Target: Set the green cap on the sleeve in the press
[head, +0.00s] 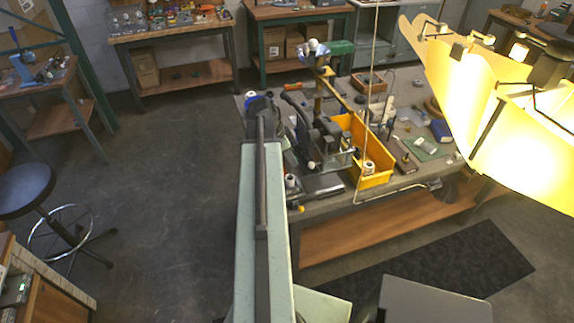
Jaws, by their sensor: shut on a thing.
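My pale arm reaches up the middle of the head view to the near left corner of the workbench. My gripper (262,106) is a small dark shape at its far end. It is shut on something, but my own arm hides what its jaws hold. I cannot make out the green cap. A dark press-like device (322,135) stands on the bench to the right of my gripper. A small white cylinder (290,181) stands at the left of a dark base near the front edge. I cannot tell whether it is the sleeve.
A yellow bin (382,179) with a white spool stands right of the press-like device. A large glowing lampshade (470,85) hangs at the right. A round stool (26,190) stands left; the floor between is clear.

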